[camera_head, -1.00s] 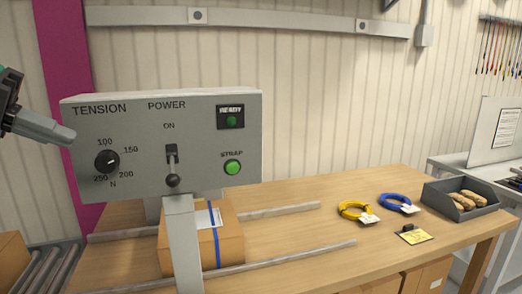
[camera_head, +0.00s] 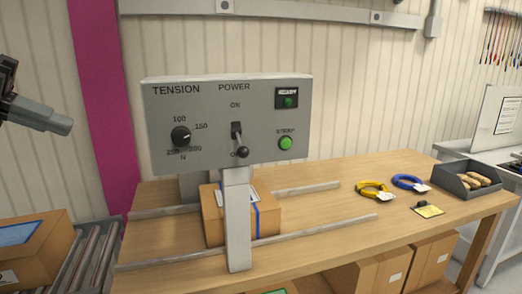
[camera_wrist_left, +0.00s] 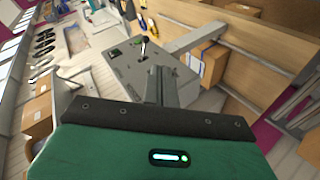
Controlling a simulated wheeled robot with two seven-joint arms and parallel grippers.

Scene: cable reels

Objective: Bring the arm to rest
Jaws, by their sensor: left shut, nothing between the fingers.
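My left gripper (camera_head: 68,126) comes in at the left edge of the head view, in the air left of the grey control panel (camera_head: 225,165). Its fingers are shut with nothing between them, and a clear gap lies between it and the panel. In the left wrist view the gripper (camera_wrist_left: 158,72) points toward the panel (camera_wrist_left: 126,66). The panel carries a tension dial (camera_head: 181,136), a power lever (camera_head: 239,142), a green strap button (camera_head: 286,143) and a ready lamp (camera_head: 288,101). My right gripper is not in view.
The panel's post stands on a wooden table (camera_head: 330,235) with a blue-strapped carton (camera_head: 268,222) behind it. A roller conveyor (camera_head: 97,255) with a carton (camera_head: 40,245) is at left.

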